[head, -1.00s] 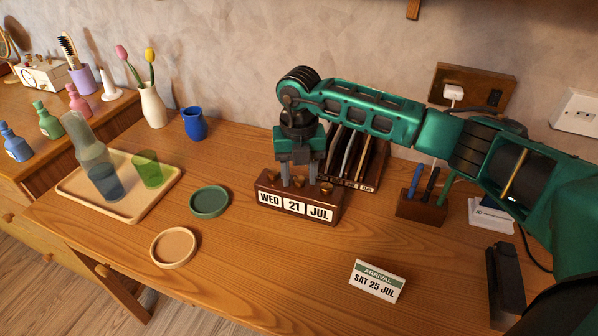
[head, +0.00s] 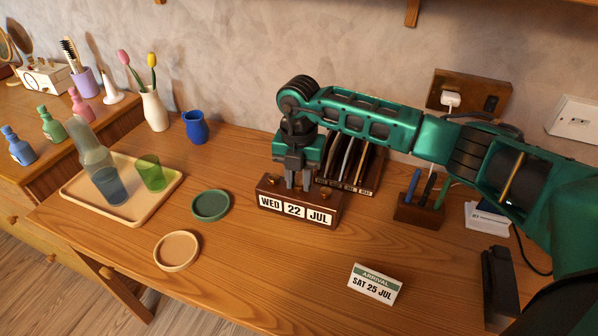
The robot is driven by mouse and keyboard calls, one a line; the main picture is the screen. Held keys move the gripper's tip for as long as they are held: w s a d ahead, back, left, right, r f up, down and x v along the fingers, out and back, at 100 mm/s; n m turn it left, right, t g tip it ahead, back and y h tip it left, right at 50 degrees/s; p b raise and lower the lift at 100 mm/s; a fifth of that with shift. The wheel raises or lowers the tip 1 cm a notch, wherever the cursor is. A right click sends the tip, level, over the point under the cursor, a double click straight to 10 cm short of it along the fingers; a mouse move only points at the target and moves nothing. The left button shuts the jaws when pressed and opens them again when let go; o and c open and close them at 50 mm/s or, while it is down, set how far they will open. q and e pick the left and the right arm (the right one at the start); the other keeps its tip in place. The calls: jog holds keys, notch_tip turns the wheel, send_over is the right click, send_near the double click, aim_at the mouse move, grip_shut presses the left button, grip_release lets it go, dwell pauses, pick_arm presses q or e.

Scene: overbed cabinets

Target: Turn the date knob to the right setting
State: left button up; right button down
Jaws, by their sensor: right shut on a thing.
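A wooden block calendar (head: 298,222) stands on the desk and reads WED 22 JUL. Small brass knobs sit on its top; the left knob (head: 272,181) and the right knob (head: 326,193) show clear. My right gripper (head: 298,186) points down at the calendar's top, shut on the middle knob, above the number 22. The fingers largely hide that knob. A small white card (head: 375,284) with a green band stands on the desk to the right and reads ARRIVAL, SAT 25 JUL. My left gripper is not in view.
A file rack (head: 352,165) stands close behind the calendar. A pen block (head: 420,207) is to its right. A green dish (head: 211,205), a tan dish (head: 176,251) and a tray (head: 150,204) with a carafe and glass lie left. The desk front is clear.

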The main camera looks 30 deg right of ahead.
aim_at(299, 184)
jog(key=shift+m, duration=0.4)
jog(key=c, duration=0.9)
grip_release()
notch_tip(299, 184, up, 13)
jog(key=shift+p, duration=0.35)
jog(key=shift+f, duration=0.1)
